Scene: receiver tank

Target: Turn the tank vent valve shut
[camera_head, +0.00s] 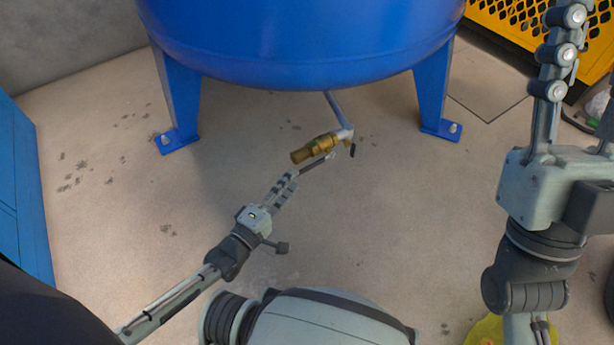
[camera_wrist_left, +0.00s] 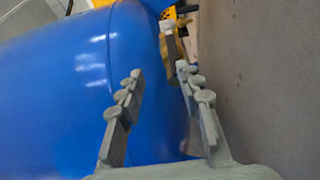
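The brass vent valve (camera_head: 315,148) is on a grey pipe (camera_head: 337,107) that comes out from under the blue tank (camera_head: 300,40). A small dark lever (camera_head: 352,149) hangs at the pipe end of the valve. My left gripper (camera_head: 318,164) is just below and in front of the valve. In the left wrist view the gripper's fingers (camera_wrist_left: 160,70) stand apart with nothing between them, and the brass part (camera_wrist_left: 172,46) shows beyond the tips. I cannot tell if a finger touches the valve. My right gripper (camera_head: 563,50) points up at the right, its tips cut off.
The tank's blue legs (camera_head: 180,100) and (camera_head: 433,97) stand to either side of the valve. A yellow mesh guard (camera_head: 515,22) is at the back right, a blue cabinet (camera_head: 22,190) at the left. The stained floor (camera_head: 130,215) between is clear.

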